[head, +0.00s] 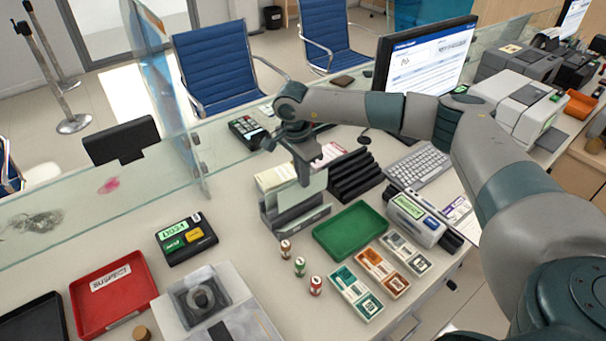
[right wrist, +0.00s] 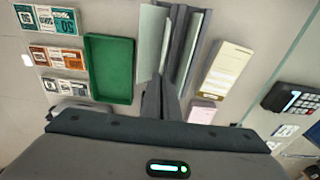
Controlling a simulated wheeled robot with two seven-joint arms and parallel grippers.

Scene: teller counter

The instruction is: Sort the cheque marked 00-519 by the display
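A pale green cheque (head: 312,191) stands on edge at the grey slotted holder (head: 285,226) near the middle of the counter. Its mark cannot be read. My right gripper (head: 304,178) is over the holder, pointing down, its fingers close together at the cheque's top edge and apparently shut on it. In the right wrist view the fingers (right wrist: 161,95) meet the end of the pale sheet (right wrist: 152,42). The small display (head: 185,238) with green and yellow lit panels stands to the left. A green tray (head: 350,231) and a red labelled tray (head: 112,295) lie empty. My left gripper is out of view.
A black tray (head: 36,322) is at the lower left. A black rack (head: 355,175), keyboard (head: 418,166) and monitor (head: 425,60) are to the right. A glass screen (head: 110,195) runs behind.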

